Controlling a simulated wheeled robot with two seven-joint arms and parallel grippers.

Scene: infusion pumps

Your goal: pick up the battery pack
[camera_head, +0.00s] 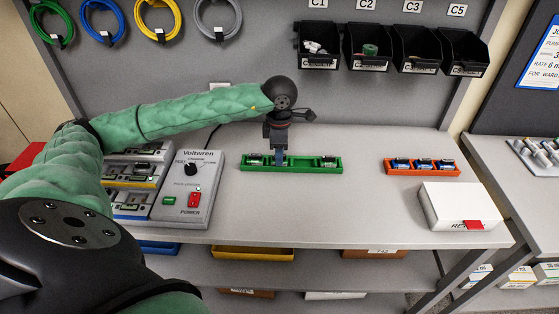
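A green tray (304,169) on the bench holds small battery packs, one at its left end (255,160) and one toward its right end (328,161). My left gripper (279,155) points straight down over the tray, just right of the left-end pack. Something bluish shows at its fingertips; whether this is a pack between the fingers or part of the gripper is unclear. The finger gap is too small to read. An orange tray (423,173) at the right holds several blue-and-dark packs (423,164). My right gripper is not in view.
A grey tester (188,205) with a knob and red power switch stands left of the green tray. A white box (462,206) with a red tab sits at the front right. Black bins (367,46) and cable coils hang behind. The bench between the trays is clear.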

